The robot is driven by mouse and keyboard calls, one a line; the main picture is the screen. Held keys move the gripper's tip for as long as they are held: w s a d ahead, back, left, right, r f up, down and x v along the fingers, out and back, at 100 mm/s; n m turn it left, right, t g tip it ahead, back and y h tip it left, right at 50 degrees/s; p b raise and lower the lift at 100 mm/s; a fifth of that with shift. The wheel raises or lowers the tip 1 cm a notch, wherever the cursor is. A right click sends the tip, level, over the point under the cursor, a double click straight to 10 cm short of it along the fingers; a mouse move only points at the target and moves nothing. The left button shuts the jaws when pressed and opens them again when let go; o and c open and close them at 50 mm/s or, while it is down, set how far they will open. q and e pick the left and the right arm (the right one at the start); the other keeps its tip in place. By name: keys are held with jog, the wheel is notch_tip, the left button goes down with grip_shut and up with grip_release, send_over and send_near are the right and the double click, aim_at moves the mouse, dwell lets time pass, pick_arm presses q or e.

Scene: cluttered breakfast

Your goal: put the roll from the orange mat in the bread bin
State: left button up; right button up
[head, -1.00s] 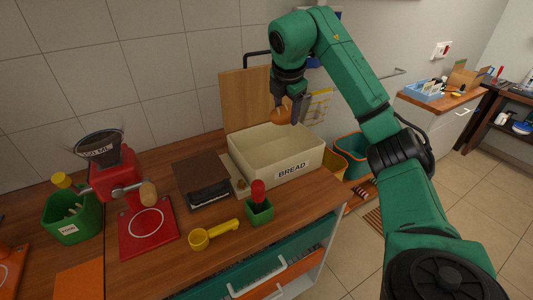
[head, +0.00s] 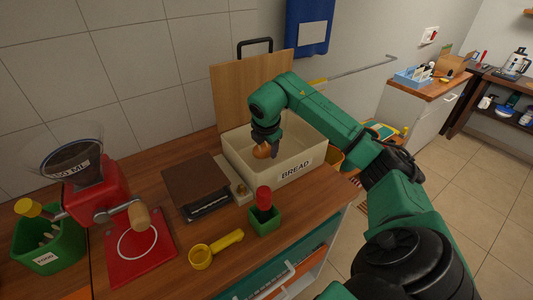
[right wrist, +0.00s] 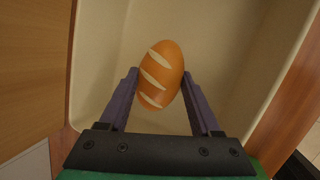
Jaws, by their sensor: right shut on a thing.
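The roll (head: 262,151) is brown and oval; in the right wrist view the roll (right wrist: 162,75) shows pale slashes across its top. My right gripper (head: 267,147) is shut on it, with one purple finger on each side (right wrist: 160,85). The cream bread bin (head: 295,171), marked BREAD, is open at the top. The gripper and roll are inside or just over its opening, towards the left part; the bin's floor and walls (right wrist: 105,50) surround the roll in the wrist view. The gap below the roll is hard to judge. My left gripper is not in view.
A wooden board (head: 240,88) stands behind the bin. A green pot with a red-topped item (head: 264,220), a yellow scoop (head: 215,248), a dark brown slab (head: 195,185) and a red grinder (head: 95,190) stand to the left and in front.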

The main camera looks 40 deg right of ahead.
aim_at(267, 150)
notch_tip(267, 150, down, 3)
jog(key=shift+s, duration=0.1)
jog(key=o, duration=1.4)
jog(key=shift+r, duration=0.1)
jog(key=shift+a+r, duration=0.1)
jog(key=shift+r, duration=0.2)
jog(key=b+v, duration=0.1)
jog(key=v, duration=1)
jog(key=shift+s+r, duration=0.1)
jog(key=shift+s, duration=0.05)
jog(key=shift+a, duration=0.1)
